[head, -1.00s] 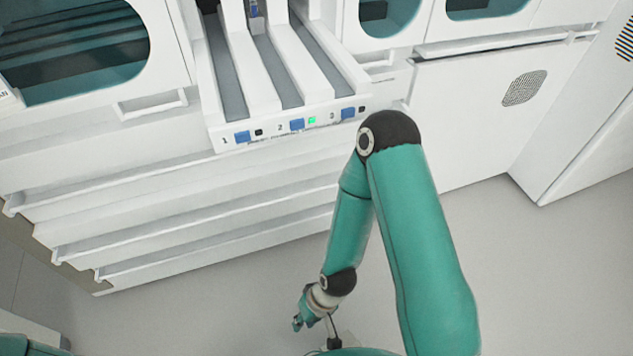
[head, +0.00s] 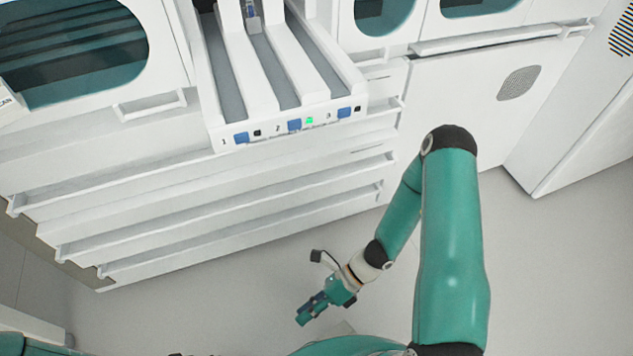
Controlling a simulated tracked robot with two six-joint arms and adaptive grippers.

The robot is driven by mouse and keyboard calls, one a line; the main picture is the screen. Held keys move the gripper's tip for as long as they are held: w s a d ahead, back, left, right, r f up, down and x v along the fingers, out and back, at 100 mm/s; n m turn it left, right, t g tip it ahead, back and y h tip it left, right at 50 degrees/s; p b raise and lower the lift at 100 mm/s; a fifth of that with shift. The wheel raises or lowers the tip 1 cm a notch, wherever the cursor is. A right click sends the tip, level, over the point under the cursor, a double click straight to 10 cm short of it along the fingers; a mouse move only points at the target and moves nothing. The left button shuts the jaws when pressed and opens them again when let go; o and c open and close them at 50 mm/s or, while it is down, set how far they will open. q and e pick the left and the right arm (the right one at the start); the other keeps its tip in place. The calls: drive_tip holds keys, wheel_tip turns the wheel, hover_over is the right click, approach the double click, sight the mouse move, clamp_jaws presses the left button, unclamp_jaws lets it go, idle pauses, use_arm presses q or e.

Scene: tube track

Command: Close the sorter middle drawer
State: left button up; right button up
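The sorter (head: 165,150) is a white cabinet with a stack of wide white drawers on its lower front. The middle drawer (head: 225,205) has a long lip along its front, between an upper drawer (head: 180,178) and a lower drawer (head: 245,232). From this steep angle I cannot tell how far it stands out. My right gripper (head: 305,314) is low over the floor, in front of the drawers and apart from them, pointing down-left. It looks empty; its finger opening is too small to tell. My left gripper is not in view.
A three-lane tube track (head: 285,128) with blue buttons and a lit green light juts out above the drawers. A white cabinet (head: 450,115) stands to the right. Grey floor (head: 190,310) in front of the drawers is clear.

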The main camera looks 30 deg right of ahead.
drive_tip(key=w+d+r+m+t, duration=0.2)
drive_tip(key=w+d+m+t, duration=0.25)
drive_tip(key=w+m, duration=0.2)
drive_tip(key=m+t+h+p, duration=0.1)
drive_tip(key=m+t+h, duration=0.9)
drive_tip(key=m, duration=0.7)
approach(316, 184)
drive_tip(key=shift+t+y, duration=0.3)
drive_tip(key=shift+t, duration=0.05)
drive_tip(key=b+x, duration=0.1)
drive_tip(key=x, duration=0.2)
drive_tip(key=f+b+x, duration=0.1)
drive_tip(key=x, duration=0.2)
drive_tip(key=b+x, duration=0.1)
drive_tip(key=x, duration=0.3)
drive_tip(key=shift+d+f, duration=0.2)
drive_tip(key=shift+f, duration=0.05)
drive_tip(key=shift+c, duration=0.4)
clamp_jaws()
